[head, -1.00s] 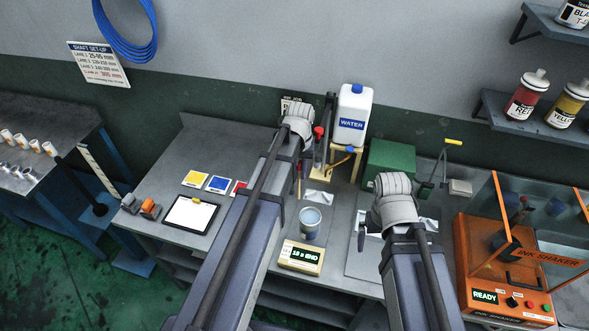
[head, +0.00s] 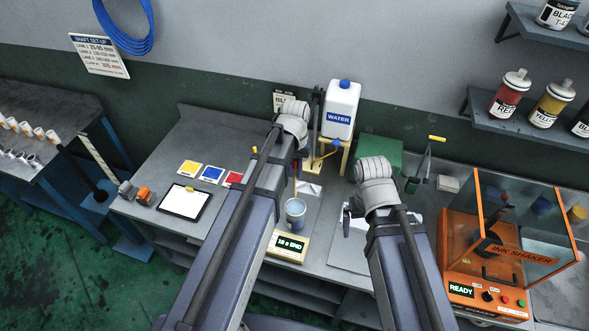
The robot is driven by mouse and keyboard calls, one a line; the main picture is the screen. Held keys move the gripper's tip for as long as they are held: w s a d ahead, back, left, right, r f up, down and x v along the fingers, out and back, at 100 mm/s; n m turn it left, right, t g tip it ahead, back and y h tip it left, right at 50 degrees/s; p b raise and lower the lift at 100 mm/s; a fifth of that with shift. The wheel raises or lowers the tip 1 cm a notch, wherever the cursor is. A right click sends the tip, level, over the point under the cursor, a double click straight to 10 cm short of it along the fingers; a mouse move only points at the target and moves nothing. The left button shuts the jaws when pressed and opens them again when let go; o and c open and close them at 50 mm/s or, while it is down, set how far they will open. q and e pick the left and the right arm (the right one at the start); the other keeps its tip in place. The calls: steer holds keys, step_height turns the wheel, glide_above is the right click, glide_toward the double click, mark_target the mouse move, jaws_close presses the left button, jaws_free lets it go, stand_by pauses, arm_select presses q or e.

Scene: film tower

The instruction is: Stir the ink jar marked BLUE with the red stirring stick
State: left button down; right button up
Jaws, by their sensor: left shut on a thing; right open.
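A bluish-grey jar (head: 296,212) with pale blue contents stands on the bench, just behind the small timer display. I cannot read a BLUE mark on it. My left gripper (head: 298,170) is mostly hidden by its own wrist, above and behind this jar. It is shut on a thin reddish stick (head: 295,187), which I take for the red stirring stick and which shows only in part. I cannot tell whether its lower end is inside the jar. My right gripper (head: 380,214) is open and empty over the bench to the right, partly hidden by its wrist.
A white WATER container (head: 340,110) stands on a wooden stand at the back. A green box (head: 382,155) is beside it. The orange ink shaker (head: 500,262) is at right. Colour cards and a clipboard (head: 186,203) lie at left. Ink bottles (head: 510,93) stand on a wall shelf.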

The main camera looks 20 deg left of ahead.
mark_target(295, 196)
arm_select(q)
steer(key=shift+d+f+b, duration=0.2)
steer(key=shift+f+b, duration=0.15)
steer(key=shift+f, duration=0.1)
steer(key=shift+f+b, duration=0.25)
steer(key=shift+b, duration=0.05)
step_height(295, 196, down, 12)
steer(key=b, duration=1.2)
steer(key=shift+f, duration=0.25)
steer(key=shift+a, duration=0.15)
